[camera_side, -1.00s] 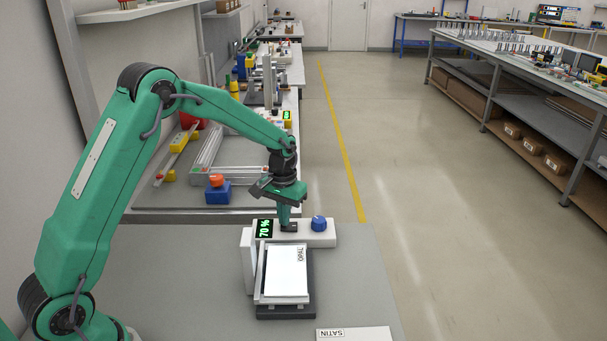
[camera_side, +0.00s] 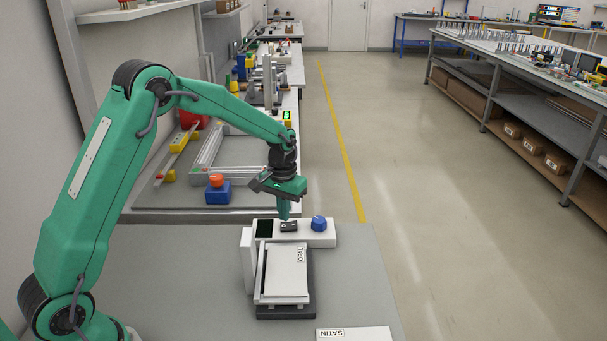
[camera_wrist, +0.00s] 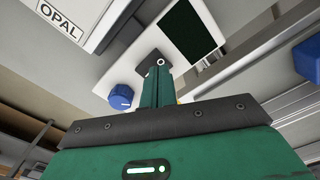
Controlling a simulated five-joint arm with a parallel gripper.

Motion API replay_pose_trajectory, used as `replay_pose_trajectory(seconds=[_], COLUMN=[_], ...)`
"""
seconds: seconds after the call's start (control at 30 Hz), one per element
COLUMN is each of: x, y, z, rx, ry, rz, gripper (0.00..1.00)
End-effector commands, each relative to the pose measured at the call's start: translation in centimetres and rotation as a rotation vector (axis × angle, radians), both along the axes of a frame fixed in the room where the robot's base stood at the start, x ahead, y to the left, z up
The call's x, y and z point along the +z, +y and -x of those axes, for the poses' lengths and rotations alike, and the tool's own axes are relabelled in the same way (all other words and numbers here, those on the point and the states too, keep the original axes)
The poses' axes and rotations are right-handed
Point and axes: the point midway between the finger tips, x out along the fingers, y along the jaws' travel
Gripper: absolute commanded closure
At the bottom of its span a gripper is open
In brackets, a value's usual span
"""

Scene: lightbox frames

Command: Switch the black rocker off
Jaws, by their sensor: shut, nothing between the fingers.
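The black rocker (camera_side: 289,226) sits on the white control box (camera_side: 318,240), between a dark display (camera_side: 264,229) and a blue knob (camera_side: 319,223). The display shows no digits. My gripper (camera_side: 284,217) is shut and empty, pointing down just above the rocker; I cannot tell if it touches. In the wrist view, my gripper's tip (camera_wrist: 157,72) covers part of the rocker (camera_wrist: 150,60). The dark display (camera_wrist: 187,30) and blue knob (camera_wrist: 121,97) lie either side. The panel labelled OPAL (camera_side: 283,275) lies in front of the box and looks unlit.
A white panel labelled SATIN (camera_side: 353,334) lies at the front edge of the grey table (camera_side: 180,285). A blue box with an orange button (camera_side: 217,189) stands on the bench behind. The table left of the box is clear.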

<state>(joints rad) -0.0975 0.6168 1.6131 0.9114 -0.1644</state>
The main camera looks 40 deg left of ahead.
Motion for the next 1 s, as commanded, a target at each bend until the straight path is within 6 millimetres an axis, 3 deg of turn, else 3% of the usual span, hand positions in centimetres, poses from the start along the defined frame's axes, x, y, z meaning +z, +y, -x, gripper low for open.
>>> replay_pose_trajectory(seconds=[0.8, 1.0], x=[4.7, 5.1], y=[0.0, 0.0], z=[0.0, 0.0], rx=[0.000, 0.000], ry=[-0.001, 0.000], rz=[0.000, 0.000], gripper=[1.00, 1.00])
